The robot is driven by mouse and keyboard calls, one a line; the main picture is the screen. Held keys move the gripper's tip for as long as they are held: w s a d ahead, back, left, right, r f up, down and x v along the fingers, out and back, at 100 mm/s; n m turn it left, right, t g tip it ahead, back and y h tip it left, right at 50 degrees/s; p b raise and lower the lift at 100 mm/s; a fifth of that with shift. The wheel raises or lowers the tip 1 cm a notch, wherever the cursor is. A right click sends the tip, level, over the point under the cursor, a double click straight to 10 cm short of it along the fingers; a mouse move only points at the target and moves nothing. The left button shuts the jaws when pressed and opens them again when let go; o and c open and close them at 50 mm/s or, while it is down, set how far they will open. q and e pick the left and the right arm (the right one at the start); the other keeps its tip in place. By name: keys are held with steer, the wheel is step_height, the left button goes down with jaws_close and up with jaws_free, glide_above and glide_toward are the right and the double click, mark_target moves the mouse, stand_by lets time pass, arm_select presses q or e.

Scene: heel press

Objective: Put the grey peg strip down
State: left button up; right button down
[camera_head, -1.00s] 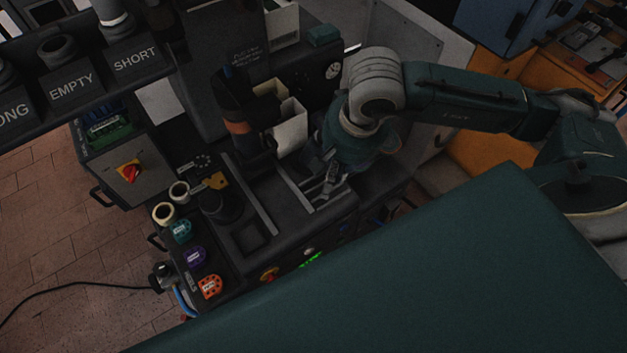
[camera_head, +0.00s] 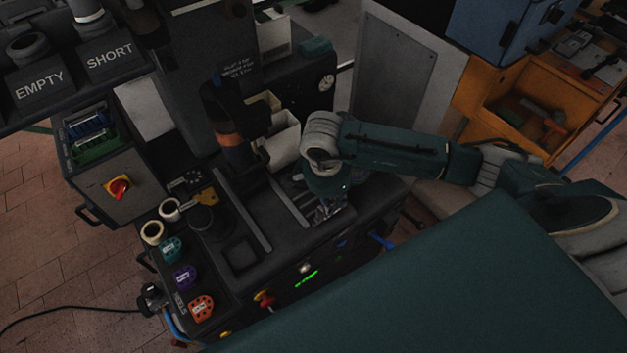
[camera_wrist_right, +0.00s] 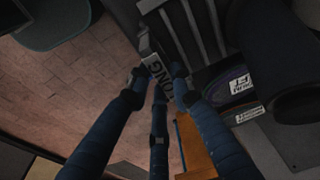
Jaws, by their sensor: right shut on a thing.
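The grey peg strip (camera_wrist_right: 146,47) is in the right wrist view, with dark letters reading "ONG" on its end. My right gripper (camera_wrist_right: 158,76) is shut on that lettered end with its dark blue fingers. In the head view my right gripper (camera_head: 326,208) points down at the right front part of the dark machine bed (camera_head: 275,255), beside pale parallel rails (camera_head: 297,203). The strip is mostly hidden there by the hand. I cannot tell whether it touches the bed. My left gripper is in neither view.
Teal (camera_head: 171,249), purple (camera_head: 185,277) and orange (camera_head: 202,308) labelled pieces lie along the bed's left side, near two cream rings. A dark column with an orange band (camera_head: 232,140) and a white bin (camera_head: 281,145) stand behind the rails. A red knob (camera_head: 264,297) is at the front.

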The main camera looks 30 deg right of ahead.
steer(key=w, duration=0.4)
steer(key=shift+a, duration=0.3)
steer(key=w, duration=0.2)
steer(key=w+p, duration=0.1)
steer(key=shift+w+a+r, duration=0.15)
steer(key=shift+a, duration=0.1)
steer(key=shift+w+f+p, duration=0.25)
steer(key=shift+w+p, duration=0.05)
steer(key=shift+f, duration=0.45)
steer(key=shift+s+f, duration=0.2)
steer(key=shift+s, duration=0.15)
steer(key=c, duration=2)
jaws_free()
steer(key=shift+f, duration=0.1)
steer(key=shift+o, duration=0.9)
steer(key=shift+f, duration=0.1)
steer(key=shift+w, duration=0.25)
step_height(320, 180, up, 8)
steer(key=a+b, duration=0.1)
steer(key=shift+f, duration=0.1)
steer(key=shift+s, duration=0.15)
